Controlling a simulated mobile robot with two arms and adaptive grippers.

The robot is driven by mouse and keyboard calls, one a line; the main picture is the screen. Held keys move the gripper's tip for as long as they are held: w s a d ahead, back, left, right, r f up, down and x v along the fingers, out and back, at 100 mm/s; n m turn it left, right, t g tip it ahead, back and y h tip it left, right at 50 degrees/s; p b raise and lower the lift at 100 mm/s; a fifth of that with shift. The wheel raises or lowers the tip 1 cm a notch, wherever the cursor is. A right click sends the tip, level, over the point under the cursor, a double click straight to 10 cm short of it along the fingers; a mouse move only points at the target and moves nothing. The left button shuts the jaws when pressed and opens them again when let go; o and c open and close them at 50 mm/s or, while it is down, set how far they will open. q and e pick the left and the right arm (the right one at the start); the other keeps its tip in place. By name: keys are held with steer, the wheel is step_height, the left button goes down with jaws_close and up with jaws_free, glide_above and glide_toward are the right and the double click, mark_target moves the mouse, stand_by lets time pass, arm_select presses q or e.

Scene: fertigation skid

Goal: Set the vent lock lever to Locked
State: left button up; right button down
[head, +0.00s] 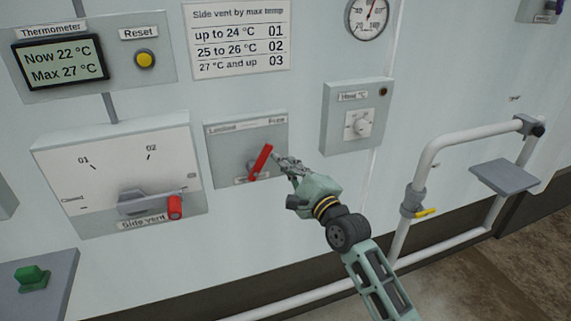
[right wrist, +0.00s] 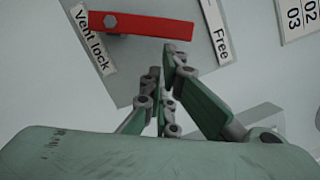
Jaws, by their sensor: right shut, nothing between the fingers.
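The vent lock lever (head: 260,162) is a red bar on a grey plate (head: 225,165) marked Locked at its upper left and Free at its upper right. The lever tilts up to the right, its upper end towards Free. In the right wrist view the red lever (right wrist: 150,26) runs from its bolt towards the Free label. My right gripper (head: 283,162) is shut and empty, just right of the lever's upper end. Its fingertips (right wrist: 162,62) show close below the lever's free end; I cannot tell whether they touch. My left gripper is out of view.
The side vent dial (head: 120,175) with a red-tipped handle is left of the plate. The heat box (head: 355,115) stands out from the wall to the right. A white pipe (head: 440,145) with a yellow valve handle (head: 427,212) is right of my arm.

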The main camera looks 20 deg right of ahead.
mark_target(268, 146)
steer(key=shift+r+n+p, duration=0.2)
steer(key=shift+n+p, duration=0.1)
steer(key=shift+p, duration=0.15)
steer(key=a+r+n+p, duration=0.1)
steer(key=n+p, duration=0.2)
steer(key=p, duration=0.1)
steer(key=a+r+n+g+p, duration=0.1)
steer(key=r+n+p, duration=0.1)
steer(key=p, duration=0.3)
steer(key=a+r+n+g+p, duration=0.1)
steer(key=a+r+n+p, duration=0.1)
steer(key=n+p, duration=0.1)
steer(key=shift+r+n+p, duration=0.1)
steer(key=shift+n+p, duration=0.2)
steer(key=shift+p, duration=0.55)
steer(key=shift+s+a+n+g+p, duration=0.1)
steer(key=shift+a+n+g+p, duration=0.2)
steer(key=shift+a+n+p, duration=0.45)
arm_select(q)
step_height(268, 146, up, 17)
steer(key=p, duration=0.1)
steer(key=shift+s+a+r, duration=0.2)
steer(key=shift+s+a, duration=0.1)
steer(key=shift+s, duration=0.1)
arm_select(e)
steer(key=shift+a, duration=0.2)
